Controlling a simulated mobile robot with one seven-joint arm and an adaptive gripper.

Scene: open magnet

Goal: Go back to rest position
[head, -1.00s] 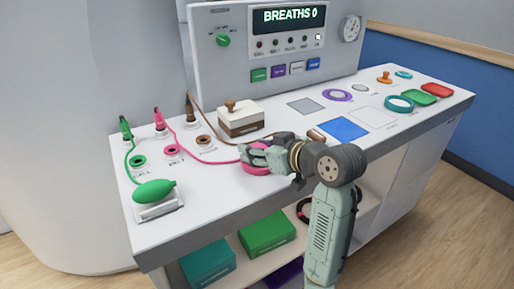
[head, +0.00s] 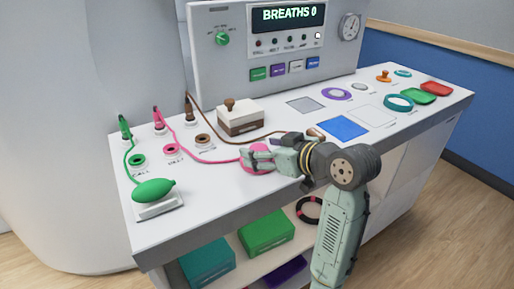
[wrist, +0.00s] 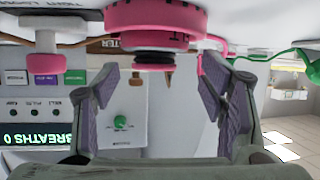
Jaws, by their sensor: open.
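My gripper (head: 262,157) is open at the front middle of the white counter (head: 215,182), just right of a pink round piece (head: 248,150). The gripper partly hides this piece in the head view. A pink hose runs from it to the left. The wrist view is upside down. In it the pink piece (wrist: 155,17), with a black ribbed part, lies beyond and between the spread fingers of my gripper (wrist: 160,68). The fingers show a gap on both sides of it, and nothing is held.
A green bulb (head: 154,190) on a stand and several coloured sockets are at left. A white and brown box (head: 239,117) is behind the gripper. The display panel (head: 287,17) stands behind.

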